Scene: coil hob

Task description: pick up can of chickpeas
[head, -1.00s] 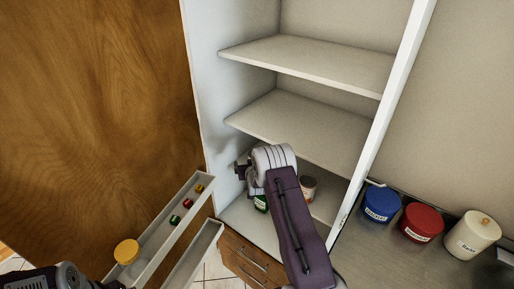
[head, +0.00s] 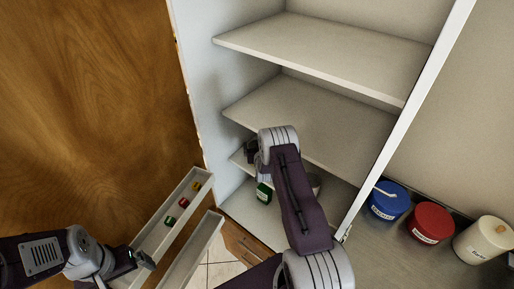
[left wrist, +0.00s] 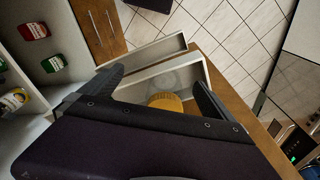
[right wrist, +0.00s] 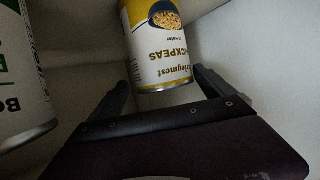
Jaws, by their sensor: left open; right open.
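The can of chickpeas (right wrist: 158,45), white and yellow with a picture of chickpeas, stands upright in the right wrist view. My right gripper (right wrist: 162,80) is open, with the can ahead of and between its fingers; no grip shows. In the head view my right gripper (head: 252,150) reaches into the cupboard's lower part, and I cannot make out the chickpeas there. My left gripper (head: 145,260) is by the door racks at lower left. In the left wrist view it (left wrist: 155,78) is open, with a yellow-lidded jar (left wrist: 165,102) between and beyond its fingers.
A white can with green print (right wrist: 22,85) stands close left of the chickpeas. A green item (head: 263,193) shows below my right gripper. Cupboard shelves (head: 300,115) lie above and behind. Blue (head: 388,200), red (head: 430,222) and cream (head: 484,240) canisters stand on the right counter.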

